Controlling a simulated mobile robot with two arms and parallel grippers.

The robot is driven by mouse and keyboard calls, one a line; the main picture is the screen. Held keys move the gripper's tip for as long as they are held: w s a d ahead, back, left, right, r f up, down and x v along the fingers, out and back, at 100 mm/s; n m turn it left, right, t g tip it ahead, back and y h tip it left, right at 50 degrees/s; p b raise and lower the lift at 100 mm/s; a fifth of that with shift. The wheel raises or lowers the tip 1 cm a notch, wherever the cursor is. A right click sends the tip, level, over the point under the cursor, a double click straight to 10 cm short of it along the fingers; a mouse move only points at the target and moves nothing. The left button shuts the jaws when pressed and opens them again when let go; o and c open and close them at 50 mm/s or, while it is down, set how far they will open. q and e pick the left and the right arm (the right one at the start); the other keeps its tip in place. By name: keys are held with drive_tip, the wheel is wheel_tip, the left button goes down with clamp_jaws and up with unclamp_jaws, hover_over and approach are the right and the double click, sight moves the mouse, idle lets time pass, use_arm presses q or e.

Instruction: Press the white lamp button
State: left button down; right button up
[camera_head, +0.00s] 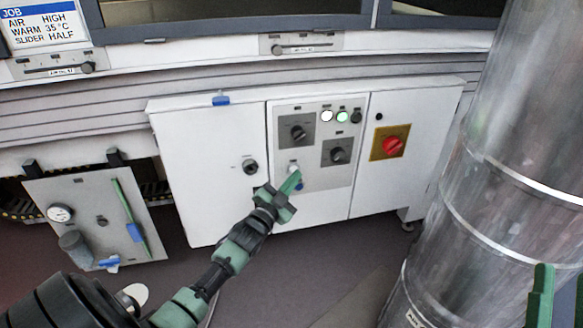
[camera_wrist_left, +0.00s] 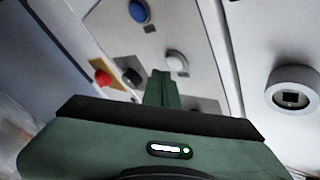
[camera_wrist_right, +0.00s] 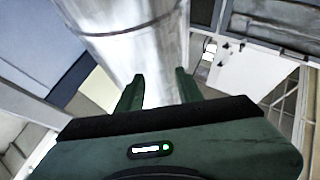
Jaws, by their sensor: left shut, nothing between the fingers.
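The white lamp button (camera_head: 293,168) is on the grey control panel (camera_head: 316,183) of the white cabinet, just above a blue button (camera_head: 299,185). My left gripper (camera_head: 290,183) is shut and empty, its fingertips in front of the panel and partly over these buttons. In the left wrist view the white button (camera_wrist_left: 177,61) shows just beyond and right of the shut fingertips (camera_wrist_left: 161,76); the blue button (camera_wrist_left: 138,11) is further up. I cannot tell whether the fingertips touch anything. My right gripper (camera_wrist_right: 158,88) is open and empty, far from the panel.
The panel also has black knobs (camera_head: 298,132) and small lamps, one lit white (camera_head: 327,116) and one green (camera_head: 342,117). A red rotary switch (camera_head: 393,146) sits to the right, a key-type switch (camera_head: 250,167) to the left. A large metal duct (camera_head: 500,150) stands near my right gripper.

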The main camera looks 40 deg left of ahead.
use_arm(q)
drive_tip(key=shift+w+a, duration=0.15)
idle(0.4)
drive_tip(key=shift+w+a, duration=0.15)
drive_tip(key=shift+w, duration=0.05)
use_arm(e)
drive_tip(key=shift+s+r+t, duration=0.3)
drive_tip(key=shift+s+r, duration=0.1)
drive_tip(key=shift+r, duration=0.05)
use_arm(q)
drive_tip(key=shift+w+a, duration=0.25)
drive_tip(key=shift+a, duration=0.05)
use_arm(e)
drive_tip(key=shift+s+r+y, duration=0.2)
drive_tip(key=shift+r+y, duration=0.1)
drive_tip(key=shift+y, duration=0.1)
use_arm(q)
drive_tip(key=shift+s+d+p, duration=0.45)
drive_tip(key=shift+s+d, duration=0.05)
drive_tip(key=shift+d, duration=0.1)
use_arm(e)
drive_tip(key=w+f+g+h, duration=0.1)
drive_tip(key=w+f+g, duration=0.2)
drive_tip(key=w+f, duration=0.1)
drive_tip(key=shift+w+f, duration=0.15)
drive_tip(key=shift+f, duration=0.75)
